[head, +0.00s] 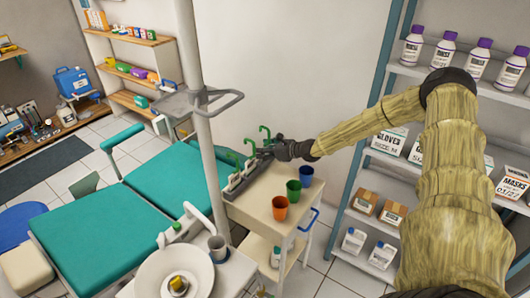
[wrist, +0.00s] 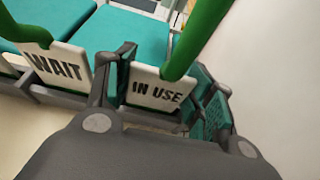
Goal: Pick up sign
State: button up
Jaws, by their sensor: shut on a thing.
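In the wrist view, a white sign reading "IN USE" (wrist: 157,93), with a green hooked handle, stands between the fingers of my gripper (wrist: 165,90). The fingers are shut on it, one at each side edge. A second white sign reading "WAIT" (wrist: 55,66), with its own green handle, stands just left of it. A dark grey rack (wrist: 42,96) runs along the signs' lower edges. In the head view, my gripper (head: 268,151) is at the rack's far end, where several green hooks rise. It hides most of the held sign, and I cannot tell whether the sign is clear of the rack.
The rack sits on a cream cart (head: 255,206) with an orange cup (head: 280,208), a green cup (head: 294,189) and a blue cup (head: 306,174). A pole (head: 205,130) and a teal dental chair (head: 100,220) stand left. Stocked shelves (head: 400,72) stand right.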

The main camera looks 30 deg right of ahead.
jog(key=shift+r, duration=0.1)
jog(key=shift+r+b, duration=0.85)
jog(key=shift+r, duration=4.05)
